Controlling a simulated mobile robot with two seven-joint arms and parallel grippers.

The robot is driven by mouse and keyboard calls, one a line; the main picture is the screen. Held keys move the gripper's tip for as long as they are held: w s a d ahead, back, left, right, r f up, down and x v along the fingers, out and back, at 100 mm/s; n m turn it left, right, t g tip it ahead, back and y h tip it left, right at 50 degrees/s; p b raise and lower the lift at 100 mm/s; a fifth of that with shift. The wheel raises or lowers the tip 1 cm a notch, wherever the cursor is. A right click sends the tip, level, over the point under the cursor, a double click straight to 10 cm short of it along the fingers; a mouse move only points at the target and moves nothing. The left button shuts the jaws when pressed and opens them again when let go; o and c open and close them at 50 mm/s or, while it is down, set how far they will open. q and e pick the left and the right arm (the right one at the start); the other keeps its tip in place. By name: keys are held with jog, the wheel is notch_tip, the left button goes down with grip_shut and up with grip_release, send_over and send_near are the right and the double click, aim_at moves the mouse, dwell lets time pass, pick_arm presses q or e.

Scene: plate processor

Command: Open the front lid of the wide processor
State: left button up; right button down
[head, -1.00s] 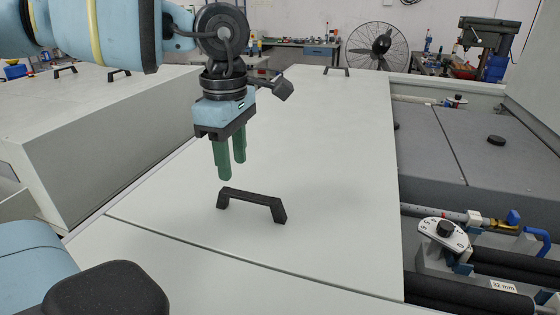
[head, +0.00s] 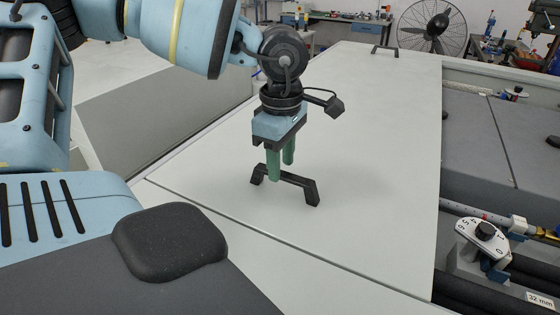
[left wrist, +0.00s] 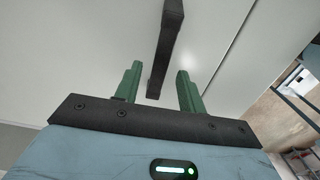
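The wide processor has a pale grey flat front lid (head: 380,230) that lies closed, with a seam along its near edge. A black bar handle (head: 300,183) stands on the lid; it also shows in the left wrist view (left wrist: 165,45). My left gripper (head: 281,171) points down at the left part of the handle, its green fingers apart. One finger is on the near side of the bar and the other on the far side. In the left wrist view the handle shows between the open fingers (left wrist: 158,85); contact cannot be told. My right gripper is not in view.
Another black handle (head: 378,49) stands at the far end of the pale surface. To the right is an open bay with a dial plate (head: 484,236) and dark rollers. A fan (head: 432,27) and workbench are behind. A grey box-like unit (head: 160,110) stands at the left.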

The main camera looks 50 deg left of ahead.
pick_arm(q)
jog(key=shift+f, duration=0.55)
grip_shut()
